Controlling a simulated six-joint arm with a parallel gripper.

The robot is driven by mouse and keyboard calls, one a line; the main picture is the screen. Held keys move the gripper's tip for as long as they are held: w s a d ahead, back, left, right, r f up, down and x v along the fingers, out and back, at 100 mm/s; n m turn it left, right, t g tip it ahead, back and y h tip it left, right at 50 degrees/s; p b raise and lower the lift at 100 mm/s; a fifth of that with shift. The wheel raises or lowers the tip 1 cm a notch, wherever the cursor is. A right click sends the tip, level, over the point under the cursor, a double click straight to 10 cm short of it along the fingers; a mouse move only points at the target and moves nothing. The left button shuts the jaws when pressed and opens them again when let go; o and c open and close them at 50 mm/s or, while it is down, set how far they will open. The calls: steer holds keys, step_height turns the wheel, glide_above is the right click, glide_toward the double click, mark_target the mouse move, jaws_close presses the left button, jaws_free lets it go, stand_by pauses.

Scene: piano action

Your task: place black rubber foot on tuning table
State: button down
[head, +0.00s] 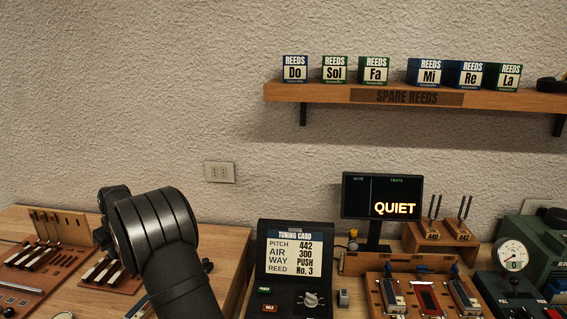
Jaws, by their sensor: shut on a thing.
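My black arm (165,245) rises from the bottom of the head view at left of centre. Its jaws do not show, so what they hold is hidden. A small dark thing (207,265) shows just right of my arm on the wooden table; I cannot tell whether it is a black rubber foot. The tuning table cannot be singled out for certain; a tuning card stand (295,254) and a display reading QUIET (382,196) stand on the right-hand bench.
At left, a wooden rack (60,225) and key-like parts lie on the table. At right are tuning forks (449,222), a reed tray (425,298) and a gauge (512,256). A shelf (300,92) with several reed boxes hangs above.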

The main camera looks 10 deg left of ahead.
steer(key=w+d+r+m+t, duration=0.1)
steer(key=w+d+r+m, duration=0.15)
steer(key=d, duration=0.65)
steer(key=w+d+r+m+h, duration=0.15)
steer(key=w+d, duration=0.25)
steer(key=d, duration=0.5)
steer(key=w+d+r+m+t, duration=0.1)
steer(key=w+d+r+m, duration=0.2)
steer(key=d, duration=0.6)
steer(key=s+d+r+m+h, duration=0.1)
steer(key=s+d+r+m, duration=0.1)
steer(key=d, duration=1.3)
steer(key=s+d+r+m+h, duration=0.1)
steer(key=d+m, duration=0.3)
steer(key=d, duration=1.1)
steer(key=shift+s+d+r+t, duration=0.3)
steer(key=shift+s+r, duration=0.25)
steer(key=shift+s, duration=0.25)
steer(key=shift+h, duration=0.25)
